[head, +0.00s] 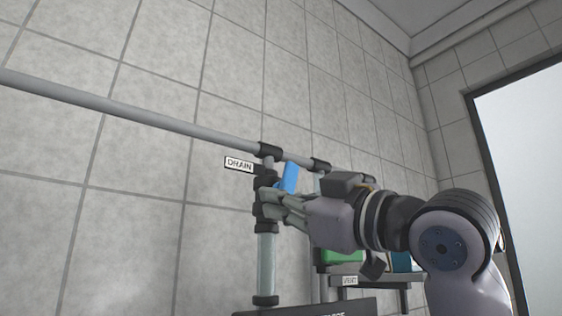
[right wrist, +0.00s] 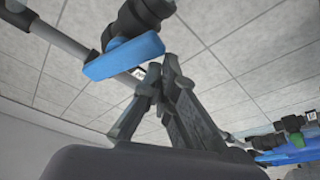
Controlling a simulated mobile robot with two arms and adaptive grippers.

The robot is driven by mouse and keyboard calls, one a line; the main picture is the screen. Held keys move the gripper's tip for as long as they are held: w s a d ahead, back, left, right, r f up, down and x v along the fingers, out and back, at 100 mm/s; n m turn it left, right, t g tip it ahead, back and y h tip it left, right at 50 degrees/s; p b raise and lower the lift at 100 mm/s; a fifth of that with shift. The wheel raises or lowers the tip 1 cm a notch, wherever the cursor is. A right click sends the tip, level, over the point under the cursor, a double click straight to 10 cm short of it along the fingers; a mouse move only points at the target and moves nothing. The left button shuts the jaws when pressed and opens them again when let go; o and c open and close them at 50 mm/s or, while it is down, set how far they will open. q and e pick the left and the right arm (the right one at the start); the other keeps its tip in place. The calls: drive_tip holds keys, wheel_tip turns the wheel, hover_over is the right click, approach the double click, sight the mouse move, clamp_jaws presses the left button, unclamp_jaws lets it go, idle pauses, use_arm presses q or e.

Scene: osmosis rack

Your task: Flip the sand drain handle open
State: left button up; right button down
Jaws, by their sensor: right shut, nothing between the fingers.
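The blue drain handle (head: 289,177) sits on a black valve fitting (head: 265,180) beside the DRAIN label. In the head view it stands steeply, leaning a little to the right. In the right wrist view the blue handle (right wrist: 125,55) lies just to the left of the fingertips, with a black fitting behind it. My right gripper (head: 264,205) reaches in from the right, just below the handle and in front of the pipe. Its fingers (right wrist: 160,68) are shut and empty. I cannot tell whether they touch the handle. My left gripper is not in view.
A grey pipe (head: 130,108) runs along the tiled wall (head: 150,200) to the fitting. A clear vertical tube (head: 266,265) stands below the valve. A second upright pipe and a green part (head: 343,256) are partly hidden behind my arm. The left side is free.

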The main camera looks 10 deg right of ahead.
idle(0.8)
drive_tip(key=v, duration=1.2)
drive_tip(key=shift+w, duration=0.1)
